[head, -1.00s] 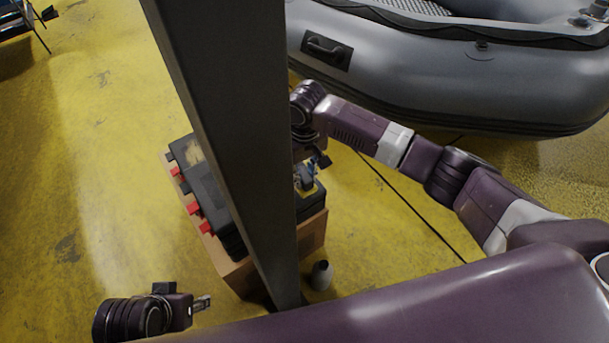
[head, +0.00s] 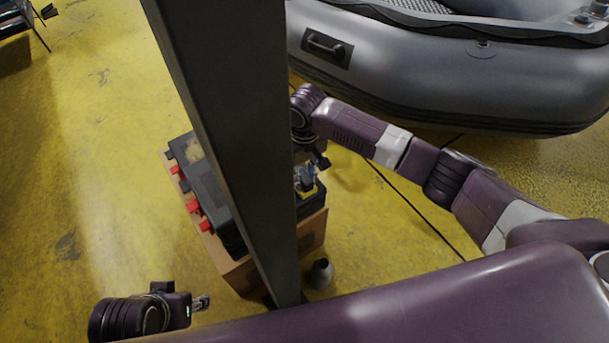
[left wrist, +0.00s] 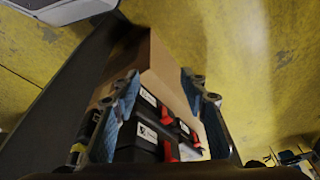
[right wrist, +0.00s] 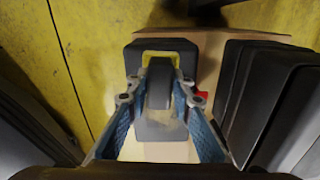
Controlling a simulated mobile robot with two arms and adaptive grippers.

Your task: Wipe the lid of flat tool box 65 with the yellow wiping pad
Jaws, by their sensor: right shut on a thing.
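The yellow wiping pad (right wrist: 172,56) shows in the right wrist view under a dark grey grip. My right gripper (right wrist: 160,84) is shut on the pad's grip. The pad is over the lid of a dark flat tool box (right wrist: 152,132); whether it touches the lid I cannot tell. In the head view, my right gripper (head: 306,176) and the pad (head: 307,193) show just right of the grey column. My left gripper (head: 201,303) is open and empty, low at the left, away from the boxes. No number 65 is legible; labels in the left wrist view are too small.
Other dark cases with red latches (head: 208,180) stand beside it on a wooden-brown crate (head: 312,236), partly hidden by the grey column (head: 228,120). A bottle (head: 321,273) stands on the yellow floor near the crate. A grey inflatable boat (head: 430,80) lies behind.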

